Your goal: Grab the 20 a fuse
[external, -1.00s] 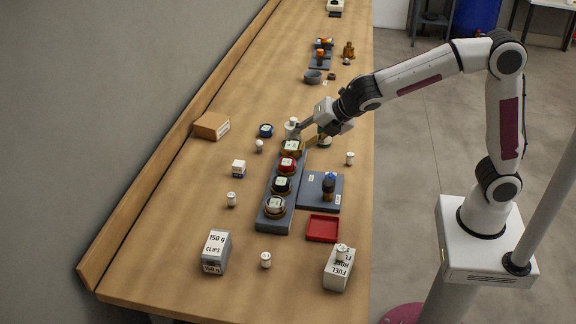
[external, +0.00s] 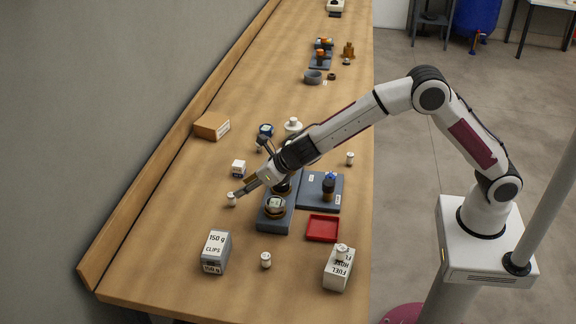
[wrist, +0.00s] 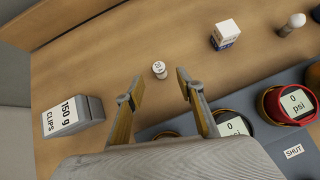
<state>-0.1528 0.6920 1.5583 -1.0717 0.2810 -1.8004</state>
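A small white cylinder with a dark-printed top, which looks like a fuse (wrist: 159,69), stands upright on the wood bench; it also shows in the external view (external: 231,199). Its print is too small to read surely, so I cannot confirm that it is the 20 A one. My gripper (wrist: 160,86) is open and empty, with the fuse just beyond and between its fingertips in the wrist view. In the external view my gripper (external: 242,191) is close beside the fuse, at its right. Similar white cylinders stand at the front (external: 266,260) and right edge (external: 350,158).
A grey rail (external: 268,223) with several round gauges lies right of the fuse. A grey clips box (external: 216,251), red tray (external: 322,229) and fuel hose box (external: 338,271) stand toward the front. A small white-blue box (wrist: 226,34) stands behind. Bench around the fuse is clear.

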